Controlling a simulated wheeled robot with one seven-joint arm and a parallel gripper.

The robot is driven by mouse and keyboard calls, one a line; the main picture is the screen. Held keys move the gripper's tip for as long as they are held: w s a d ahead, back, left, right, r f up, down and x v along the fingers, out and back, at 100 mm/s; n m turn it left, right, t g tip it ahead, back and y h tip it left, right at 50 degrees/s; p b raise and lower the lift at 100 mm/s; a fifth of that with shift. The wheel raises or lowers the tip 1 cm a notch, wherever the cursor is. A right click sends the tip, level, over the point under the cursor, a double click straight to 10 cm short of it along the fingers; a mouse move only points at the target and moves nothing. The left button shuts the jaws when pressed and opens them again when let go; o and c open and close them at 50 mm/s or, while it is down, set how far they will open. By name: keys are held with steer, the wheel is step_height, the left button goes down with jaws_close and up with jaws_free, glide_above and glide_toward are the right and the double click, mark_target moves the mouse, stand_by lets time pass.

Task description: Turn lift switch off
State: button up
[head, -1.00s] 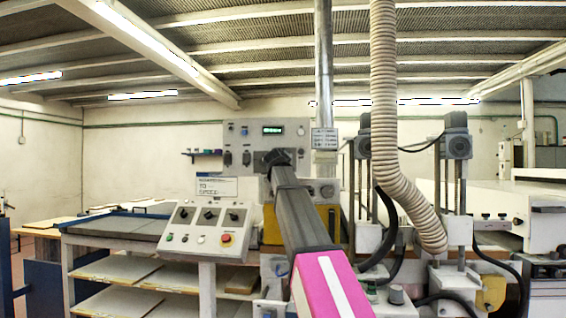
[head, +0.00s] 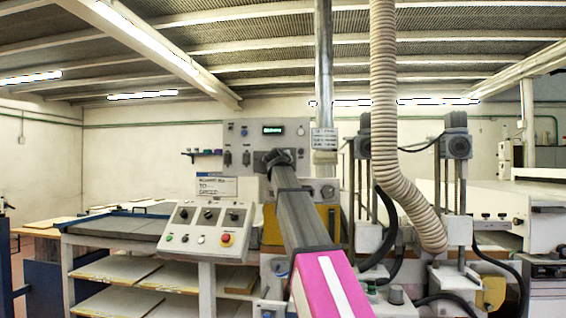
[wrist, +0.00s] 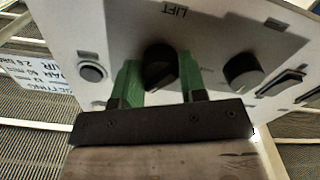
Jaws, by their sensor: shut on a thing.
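The lift switch (wrist: 160,62) is a black round knob under the LIFT label (wrist: 182,10) in the wrist view. My gripper (wrist: 158,78) has its two green fingers on either side of the knob, shut on it. Which setting the knob points to is hard to tell. In the head view my arm reaches to the grey upright control panel (head: 240,131), and my own arm hides the knob and fingers there.
On the panel a second black knob (wrist: 244,70) and a round button (wrist: 92,71) flank the switch. A small lit display (head: 273,130) sits above. A sloped console (head: 207,228) with knobs and a red button stands left. A ribbed hose (head: 384,110) hangs right.

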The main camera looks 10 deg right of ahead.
steer(key=n, duration=0.6)
stand_by(0.6)
steer(key=o, duration=0.9)
steer(key=shift+s, duration=0.15)
steer(key=v, duration=1)
steer(key=shift+s+a, duration=0.1)
steer(key=shift+s, duration=0.15)
steer(key=shift+s, duration=0.1)
